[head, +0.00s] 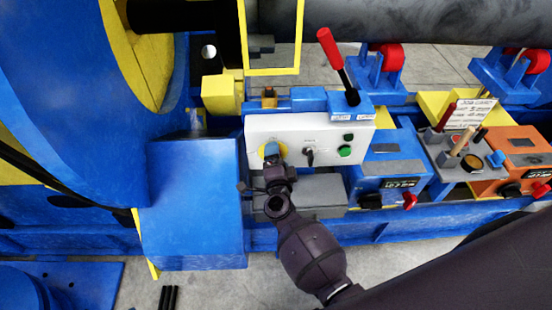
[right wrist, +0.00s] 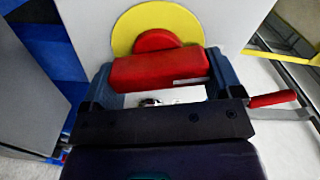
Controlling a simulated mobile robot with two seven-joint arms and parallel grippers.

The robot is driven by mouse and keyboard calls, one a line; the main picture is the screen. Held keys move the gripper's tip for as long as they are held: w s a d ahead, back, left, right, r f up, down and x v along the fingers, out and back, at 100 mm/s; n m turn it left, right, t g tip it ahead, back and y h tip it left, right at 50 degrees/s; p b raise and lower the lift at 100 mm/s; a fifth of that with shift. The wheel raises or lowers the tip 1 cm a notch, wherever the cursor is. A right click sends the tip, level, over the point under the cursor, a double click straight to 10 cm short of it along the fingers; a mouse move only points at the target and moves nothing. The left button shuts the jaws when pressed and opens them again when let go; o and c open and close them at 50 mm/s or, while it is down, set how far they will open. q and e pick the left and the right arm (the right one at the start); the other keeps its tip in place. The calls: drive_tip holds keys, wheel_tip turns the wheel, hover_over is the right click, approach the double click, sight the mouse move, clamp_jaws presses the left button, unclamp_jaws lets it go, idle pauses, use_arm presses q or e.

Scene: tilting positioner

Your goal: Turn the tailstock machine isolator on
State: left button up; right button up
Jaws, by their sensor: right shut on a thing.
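The isolator is a red handle (right wrist: 158,68) on a round yellow plate (right wrist: 180,22) on a white panel (head: 350,128). In the head view the yellow plate (head: 262,150) shows at the panel's left, and the handle is hidden behind my gripper. My right gripper (head: 272,150) reaches the panel from below. In the right wrist view its two blue-grey fingers (right wrist: 160,80) stand on either side of the red handle, shut on its ends. The handle's bar lies nearly level across that view. My left gripper is not in view.
On the same panel, right of my gripper, are a small black selector switch (head: 309,153) and a green button (head: 345,151). A red-gripped lever (head: 330,48) rises above the panel. A blue box (head: 195,200) stands close on the left. A grey box (head: 325,190) sits below the panel.

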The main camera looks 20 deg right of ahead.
drive_tip(key=shift+f+m+b, duration=0.15)
drive_tip(key=shift+m+b, duration=0.1)
drive_tip(key=shift+m, duration=0.6)
drive_tip(key=shift+f+m+b, duration=0.15)
drive_tip(key=shift+m+b, duration=0.1)
drive_tip(key=shift+m, duration=0.6)
drive_tip(key=o, duration=0.7)
drive_tip(key=shift+r, duration=0.1)
drive_tip(key=shift+o, duration=0.2)
drive_tip(key=shift+s, duration=0.1)
drive_tip(key=p+v, duration=0.1)
drive_tip(key=v, duration=0.9)
drive_tip(key=shift+s+p, duration=0.3)
drive_tip(key=shift+s, duration=0.05)
drive_tip(key=shift+a, duration=0.1)
